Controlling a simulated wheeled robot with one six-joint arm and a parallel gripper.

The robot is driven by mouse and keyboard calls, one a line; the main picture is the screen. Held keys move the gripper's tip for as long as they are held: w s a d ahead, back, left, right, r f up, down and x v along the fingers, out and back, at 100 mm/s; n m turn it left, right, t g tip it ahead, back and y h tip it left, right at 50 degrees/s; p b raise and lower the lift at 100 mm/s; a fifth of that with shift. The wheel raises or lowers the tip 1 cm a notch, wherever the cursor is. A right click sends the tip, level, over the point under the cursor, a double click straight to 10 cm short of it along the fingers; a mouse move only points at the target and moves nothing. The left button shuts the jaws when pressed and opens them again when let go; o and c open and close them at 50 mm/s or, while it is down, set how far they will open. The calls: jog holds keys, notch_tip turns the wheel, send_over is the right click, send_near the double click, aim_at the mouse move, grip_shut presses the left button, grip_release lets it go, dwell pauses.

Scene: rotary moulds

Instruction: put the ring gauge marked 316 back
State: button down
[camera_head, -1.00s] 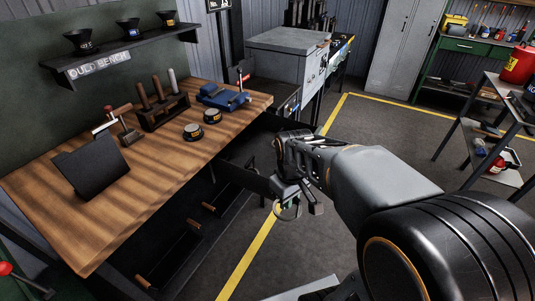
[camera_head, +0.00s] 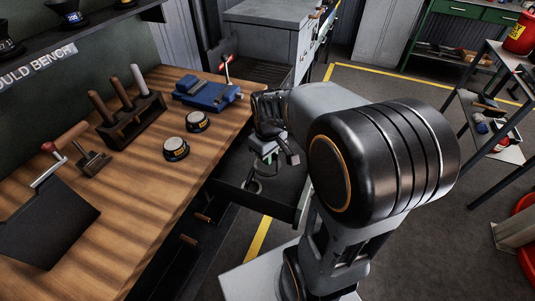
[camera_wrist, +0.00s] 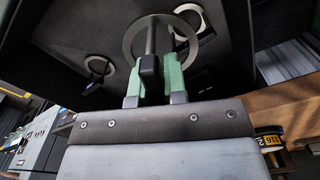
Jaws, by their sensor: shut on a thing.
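My gripper (camera_head: 268,152) hangs above an open dark drawer (camera_head: 230,194) at the bench's right end. In the wrist view its two green fingers (camera_wrist: 153,82) are shut on the dark handle of a pale metal ring gauge (camera_wrist: 128,44). The ring is held out beyond the fingertips, apparently over the drawer; I cannot tell whether it touches anything. No number is readable on it. Two more pale rings show beyond it, one at the upper right (camera_wrist: 203,16) and one at the left (camera_wrist: 106,82). A round tin marked 316 (camera_wrist: 269,140) stands on the bench.
Two round tins (camera_head: 176,152) (camera_head: 197,125) stand on the wooden bench (camera_head: 130,225). A blue vice (camera_head: 205,94), a block of upright handles (camera_head: 130,122) and a dark plate (camera_head: 45,228) are also there. A grey cabinet (camera_head: 265,40) stands behind the drawer.

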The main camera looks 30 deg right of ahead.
jog(key=w+d+f, duration=0.1)
jog(key=w+f, duration=0.1)
jog(key=w+d+f, duration=0.2)
jog(key=w+f, duration=0.1)
jog(key=w+d+f, duration=0.1)
jog(key=w+f, duration=0.1)
jog(key=w, duration=0.1)
jog(key=shift+d+f, duration=0.25)
jog(key=shift+d, duration=0.1)
jog(key=shift+w+d+f, duration=0.1)
jog(key=shift+w+f, duration=0.1)
jog(key=shift+f, duration=0.15)
jog(key=shift+f+b, duration=0.3)
jog(key=shift+f, duration=1.2)
jog(key=shift+f, duration=0.1)
jog(key=shift+f, duration=0.15)
jog(key=c, duration=1.2)
grip_release()
jog(key=shift+o, duration=0.2)
